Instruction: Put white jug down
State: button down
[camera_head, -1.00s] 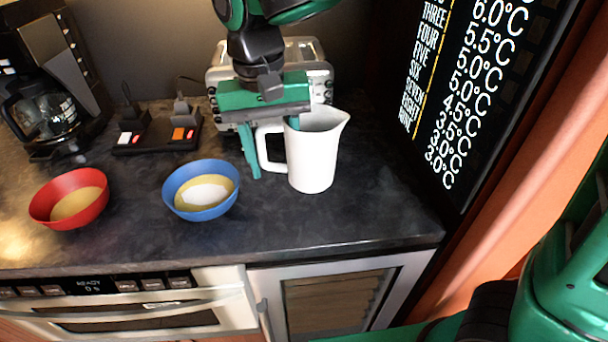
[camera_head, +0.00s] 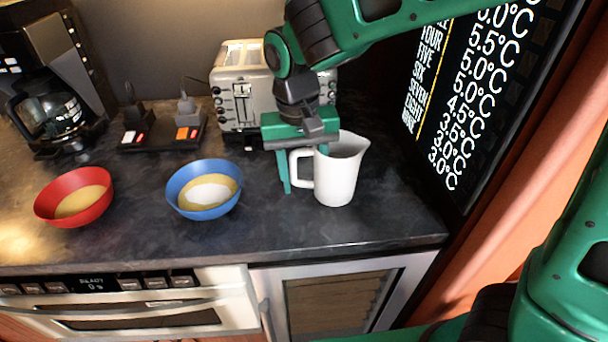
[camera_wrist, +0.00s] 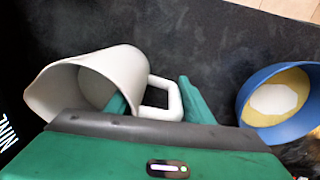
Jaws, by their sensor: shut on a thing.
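The white jug (camera_head: 337,180) is upright at the right part of the dark counter, its spout to the right and its handle to the left. In the wrist view the jug (camera_wrist: 125,68) shows its open mouth and its handle. My gripper (camera_head: 304,170) is shut on the jug from above, at the handle side. One finger is at the jug's mouth and the other is outside the handle, as the wrist view of my gripper (camera_wrist: 157,102) shows. The jug's base is at or very near the counter; I cannot tell whether it touches.
A blue bowl (camera_head: 190,211) and a red bowl (camera_head: 55,212) stand left of the jug. A toaster (camera_head: 240,85) is behind it, with a power strip (camera_head: 150,134) and coffee maker (camera_head: 50,80) further left. The dark panel (camera_head: 440,110) rises at the right. The counter's front edge is close.

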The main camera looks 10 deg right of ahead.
aim_at(302, 150)
jog(key=c, duration=0.9)
grip_release()
jog(key=r, duration=1.1)
jog(key=shift+a+r, duration=0.3)
jog(key=shift+a, duration=0.1)
jog(key=shift+r, duration=0.2)
jog(key=shift+s, duration=0.15)
